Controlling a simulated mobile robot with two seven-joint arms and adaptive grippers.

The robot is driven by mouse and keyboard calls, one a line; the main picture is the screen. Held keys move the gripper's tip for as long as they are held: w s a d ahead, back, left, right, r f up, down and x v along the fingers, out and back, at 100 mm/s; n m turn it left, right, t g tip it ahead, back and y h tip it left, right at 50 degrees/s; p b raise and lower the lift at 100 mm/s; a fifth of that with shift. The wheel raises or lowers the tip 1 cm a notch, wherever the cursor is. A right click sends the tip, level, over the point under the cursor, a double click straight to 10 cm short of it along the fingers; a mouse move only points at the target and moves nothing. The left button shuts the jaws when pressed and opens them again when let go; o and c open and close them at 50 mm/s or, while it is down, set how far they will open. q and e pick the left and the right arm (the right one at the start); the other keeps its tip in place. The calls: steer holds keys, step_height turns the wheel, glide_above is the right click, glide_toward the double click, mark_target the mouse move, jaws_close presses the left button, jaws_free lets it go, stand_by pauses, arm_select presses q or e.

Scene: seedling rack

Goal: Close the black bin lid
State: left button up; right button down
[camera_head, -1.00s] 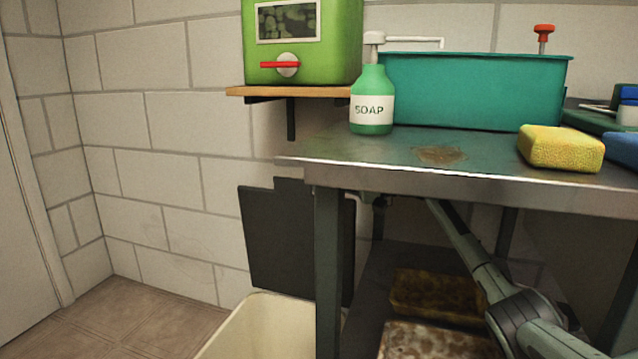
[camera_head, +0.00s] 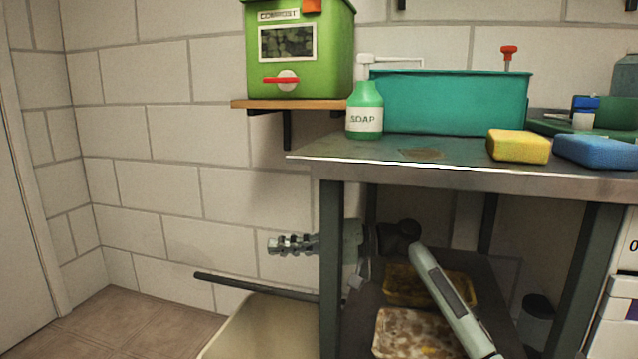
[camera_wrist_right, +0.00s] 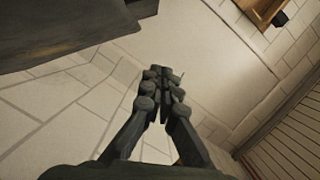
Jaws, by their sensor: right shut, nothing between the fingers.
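The black bin lid (camera_head: 250,285) shows almost edge-on in the head view as a thin dark bar. Its left end is raised and its right end runs low toward the table leg. The cream bin (camera_head: 265,330) stands below it on the floor, partly cut off by the frame. My right gripper (camera_head: 290,244) is shut and empty, above the lid and apart from it, pointing left past the table leg. Its closed fingers also show in the right wrist view (camera_wrist_right: 160,85). My left gripper is not in view.
The metal table (camera_head: 450,175) stands over my right arm, with its front leg (camera_head: 330,260) close by. Under it, dirty trays (camera_head: 415,335) lie on a shelf. A soap bottle (camera_head: 364,110) and sponges (camera_head: 518,146) are on top. Floor (camera_head: 110,320) at left is clear.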

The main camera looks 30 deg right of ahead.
mark_target(278, 291)
steer(key=shift+s+a+f, duration=0.75)
steer(key=shift+a+f, duration=0.15)
steer(key=shift+f, duration=0.1)
